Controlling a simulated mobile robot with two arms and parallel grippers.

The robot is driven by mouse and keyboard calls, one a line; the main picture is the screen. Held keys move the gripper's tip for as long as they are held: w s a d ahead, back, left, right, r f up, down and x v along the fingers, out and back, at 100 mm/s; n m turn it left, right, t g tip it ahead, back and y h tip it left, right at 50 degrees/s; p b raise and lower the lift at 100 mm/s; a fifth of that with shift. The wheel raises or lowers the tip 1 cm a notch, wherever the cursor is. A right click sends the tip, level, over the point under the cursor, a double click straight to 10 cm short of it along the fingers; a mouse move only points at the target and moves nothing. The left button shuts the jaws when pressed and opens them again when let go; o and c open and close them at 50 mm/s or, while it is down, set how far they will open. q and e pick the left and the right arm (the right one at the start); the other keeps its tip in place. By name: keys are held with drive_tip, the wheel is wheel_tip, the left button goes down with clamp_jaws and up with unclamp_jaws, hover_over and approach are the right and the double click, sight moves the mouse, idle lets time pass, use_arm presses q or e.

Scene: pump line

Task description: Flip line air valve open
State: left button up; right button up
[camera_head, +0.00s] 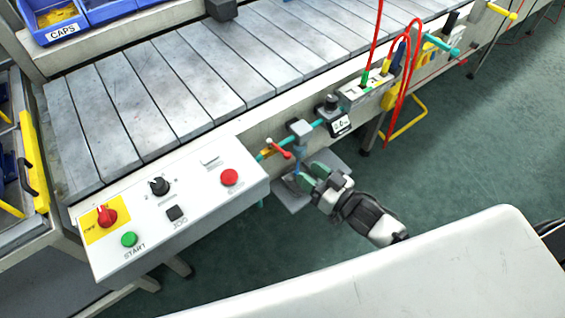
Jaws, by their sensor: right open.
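The line air valve (268,153) has a small yellowish body on the teal air pipe, at the right end of the control box. Its red lever (281,149) slants down to the right, across the line of the pipe. My right gripper (310,177) is open with green fingertip pads, just below and to the right of the lever. It appears apart from the lever, and nothing shows between its fingers. My left gripper is not in view.
The control box (200,226) with knobs and buttons stands left of the valve. A grey filter unit (300,130) and a gauge (340,124) sit further along the pipe. The slatted conveyor (190,95) runs behind. A pale surface (400,275) fills the front right.

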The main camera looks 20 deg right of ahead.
sight(284, 152)
drive_tip(key=x, duration=0.9)
drive_tip(key=shift+d+f, duration=0.1)
drive_tip(key=shift+d, duration=0.05)
drive_tip(key=shift+w+a, duration=0.2)
drive_tip(key=shift+w, duration=0.2)
drive_tip(key=shift+c, duration=1.1)
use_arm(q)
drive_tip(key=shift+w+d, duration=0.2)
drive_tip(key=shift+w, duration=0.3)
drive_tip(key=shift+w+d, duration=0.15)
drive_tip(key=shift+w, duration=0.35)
use_arm(e)
clamp_jaws()
